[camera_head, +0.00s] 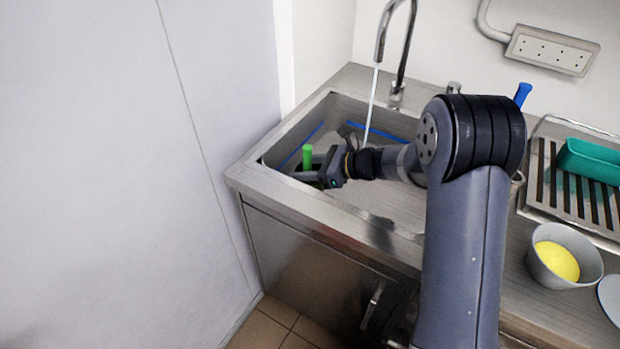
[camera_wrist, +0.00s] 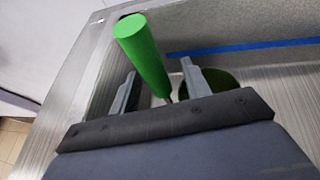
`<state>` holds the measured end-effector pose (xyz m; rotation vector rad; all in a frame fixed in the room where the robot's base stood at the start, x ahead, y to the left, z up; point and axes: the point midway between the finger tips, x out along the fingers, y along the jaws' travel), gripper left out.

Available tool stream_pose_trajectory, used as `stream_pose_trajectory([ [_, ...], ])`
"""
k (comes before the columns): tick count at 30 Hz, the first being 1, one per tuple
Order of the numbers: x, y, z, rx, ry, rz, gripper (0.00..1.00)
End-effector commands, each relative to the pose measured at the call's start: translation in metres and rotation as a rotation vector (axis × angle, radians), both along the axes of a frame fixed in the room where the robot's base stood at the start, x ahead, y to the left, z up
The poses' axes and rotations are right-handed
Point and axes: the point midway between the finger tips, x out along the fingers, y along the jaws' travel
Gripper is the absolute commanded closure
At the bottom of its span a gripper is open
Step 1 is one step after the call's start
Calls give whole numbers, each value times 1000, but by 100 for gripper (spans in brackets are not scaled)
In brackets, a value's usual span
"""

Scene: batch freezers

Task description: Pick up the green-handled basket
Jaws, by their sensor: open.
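The basket's green handle (camera_head: 307,157) stands up inside the left part of the sink in the head view. It also shows in the wrist view as a thick green cylinder (camera_wrist: 142,52), tilted in the picture. My gripper (camera_wrist: 158,82) is open, with one finger on each side of the handle's lower part. I cannot tell whether either finger touches it. In the head view my gripper (camera_head: 312,176) reaches into the sink from the right, at the handle. A dark round shape beside the right finger may be part of the basket. The rest of the basket is hidden.
The steel sink (camera_head: 262,183) has rims close to my gripper and a blue line inside. A faucet (camera_head: 398,50) runs water behind my arm. A teal container (camera_head: 590,160) lies on the slatted rack, and a bowl with yellow contents (camera_head: 535,262) stands at right.

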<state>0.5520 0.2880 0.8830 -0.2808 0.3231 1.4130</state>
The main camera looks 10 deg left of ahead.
Motion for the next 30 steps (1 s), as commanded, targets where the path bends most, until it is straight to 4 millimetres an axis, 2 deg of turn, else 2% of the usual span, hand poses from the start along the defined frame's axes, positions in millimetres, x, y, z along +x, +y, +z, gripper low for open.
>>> stream_pose_trajectory([
  [6, 0, 2, -1, 0, 0, -1, 55],
  [23, 0, 1, -1, 0, 0, 0, 100],
  [30, 0, 1, -1, 0, -1, 0, 100],
])
